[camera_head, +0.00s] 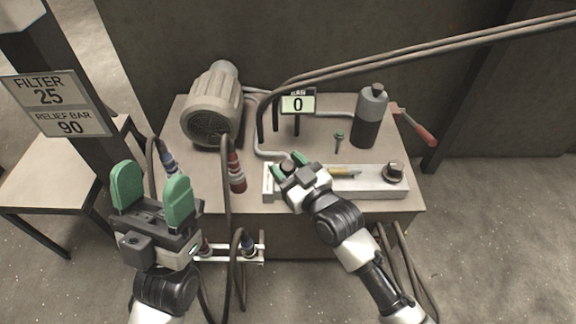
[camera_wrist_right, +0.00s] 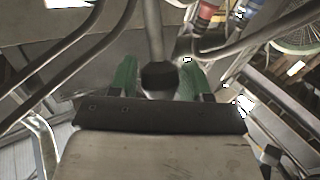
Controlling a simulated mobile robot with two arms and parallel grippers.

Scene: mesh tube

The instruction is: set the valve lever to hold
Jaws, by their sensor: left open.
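In the right wrist view a straight grey rod ending in a dark knob (camera_wrist_right: 158,75), which looks like the valve lever, stands between the green fingers of my right gripper (camera_wrist_right: 158,82). Whether the fingers press on the knob cannot be told. In the head view my right gripper (camera_head: 288,164) is at the left end of a pale valve block (camera_head: 375,186) and hides the lever there. My left gripper (camera_head: 151,196) is open and empty in front of the table's left side. No hold marking is readable.
The table (camera_head: 308,204) carries a beige motor (camera_head: 212,108), a gauge reading 0 (camera_head: 298,104), a grey bottle (camera_head: 370,116), a red-handled lever (camera_head: 416,127) and a black knob (camera_head: 393,172). Hoses and red and blue couplings (camera_head: 237,172) hang near my left gripper. A sign (camera_head: 58,103) reads FILTER 25, RELIEF BAR 90.

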